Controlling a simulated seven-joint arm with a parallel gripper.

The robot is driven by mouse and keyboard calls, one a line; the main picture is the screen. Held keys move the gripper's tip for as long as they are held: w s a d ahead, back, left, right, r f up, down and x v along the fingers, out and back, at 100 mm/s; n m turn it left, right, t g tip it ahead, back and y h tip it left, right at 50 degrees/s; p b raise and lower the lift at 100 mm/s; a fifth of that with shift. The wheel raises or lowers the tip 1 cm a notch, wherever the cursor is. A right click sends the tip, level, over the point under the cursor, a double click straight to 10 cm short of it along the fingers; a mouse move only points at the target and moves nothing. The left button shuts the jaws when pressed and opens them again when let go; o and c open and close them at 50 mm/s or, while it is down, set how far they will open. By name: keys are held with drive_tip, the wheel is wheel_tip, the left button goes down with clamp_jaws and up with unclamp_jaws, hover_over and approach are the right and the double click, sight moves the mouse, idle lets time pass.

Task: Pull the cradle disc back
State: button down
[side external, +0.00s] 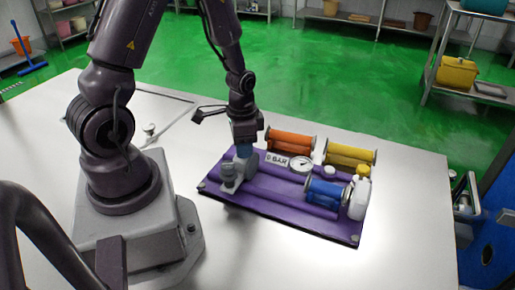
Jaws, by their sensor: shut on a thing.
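A purple board (274,205) lies on the pale table and carries the parts. My gripper (244,150) points down at its left end. The blue-tipped jaws are shut at the top of a grey upright fitting (232,174); the jaws and arm partly hide the contact. I cannot tell which grey part is the cradle disc. Orange (289,144), yellow (349,159) and blue (325,193) rollers with grey end discs lie on the board, apart from my gripper. A round white gauge (300,164) sits beside a "0 BAR" label (276,159).
A white bottle with a yellow cap (359,196) stands at the board's right end, close to the blue roller. The table (408,235) is clear to the right and in front. Shelves with a yellow bin (456,73) stand beyond, on a green floor.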

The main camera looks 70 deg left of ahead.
drive_tip(key=shift+w, duration=0.1)
drive_tip(key=c, duration=0.9)
unclamp_jaws()
drive_tip(key=shift+o, duration=0.2)
drive_tip(key=shift+r, duration=0.1)
wheel_tip(320, 180, up, 13)
drive_tip(key=s+d+r+n+t, duration=0.1)
drive_tip(key=s+d+r+t, duration=0.4)
drive_tip(key=d+r, duration=0.7)
drive_tip(key=shift+s+r+n+t, duration=0.3)
drive_tip(key=shift+s+r+n, duration=0.1)
drive_tip(key=shift+s+r, duration=0.25)
